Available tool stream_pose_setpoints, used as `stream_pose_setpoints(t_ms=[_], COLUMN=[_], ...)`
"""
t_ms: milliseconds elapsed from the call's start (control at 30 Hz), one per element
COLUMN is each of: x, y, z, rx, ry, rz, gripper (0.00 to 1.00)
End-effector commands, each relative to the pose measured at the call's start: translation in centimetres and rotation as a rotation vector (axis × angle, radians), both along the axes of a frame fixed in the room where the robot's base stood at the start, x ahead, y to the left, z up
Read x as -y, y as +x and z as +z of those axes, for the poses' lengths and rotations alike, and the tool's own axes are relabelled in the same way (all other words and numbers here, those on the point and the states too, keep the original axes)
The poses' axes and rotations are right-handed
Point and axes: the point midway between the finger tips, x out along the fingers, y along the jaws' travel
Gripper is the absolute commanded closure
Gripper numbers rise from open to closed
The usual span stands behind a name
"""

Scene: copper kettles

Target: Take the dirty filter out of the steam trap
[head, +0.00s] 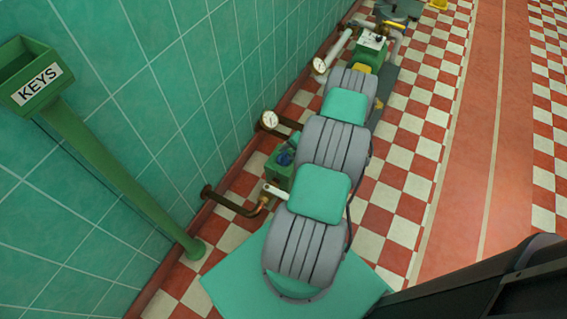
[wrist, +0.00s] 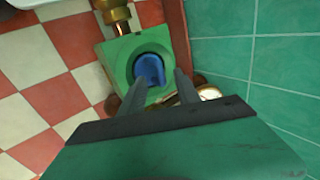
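The steam trap is a green box (head: 279,172) low by the wall in the head view, with brown pipework beside it. The dirty filter (head: 286,157) shows as a small blue shape in its top. In the wrist view the trap (wrist: 117,65) has a round opening, and the blue filter (wrist: 150,70) sits inside it. My gripper (wrist: 160,80) is open, its two dark fingers pointing toward the opening, one on each side of the filter's lower part in the picture. Nothing is between the fingertips. I cannot tell their height above the trap. I cannot clearly make out my gripper in the head view.
A pressure gauge (head: 268,120) stands past the trap and shows in the wrist view (wrist: 209,93). A brass fitting (wrist: 117,18) joins the trap. A green KEYS box (head: 38,82) on a post stands left. The teal tiled wall (head: 200,80) is close. Checkered floor (head: 405,205) lies open to the right.

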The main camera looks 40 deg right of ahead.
Motion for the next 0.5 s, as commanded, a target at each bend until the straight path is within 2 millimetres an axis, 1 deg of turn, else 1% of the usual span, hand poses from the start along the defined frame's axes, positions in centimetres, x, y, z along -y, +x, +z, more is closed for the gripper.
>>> stream_pose_setpoints(t_ms=[33,67,267,500], x=[-0.10,-0.14,-0.16,-0.17], y=[0.29,0.38,0.43,0.43], z=[-0.55,-0.64,-0.57,-0.55], rx=[0.000,0.000,0.000,0.000], ry=[-0.001,-0.001,-0.001,0.000], rz=[0.002,0.002,0.001,0.002], gripper=[0.61,0.61,0.61,0.80])
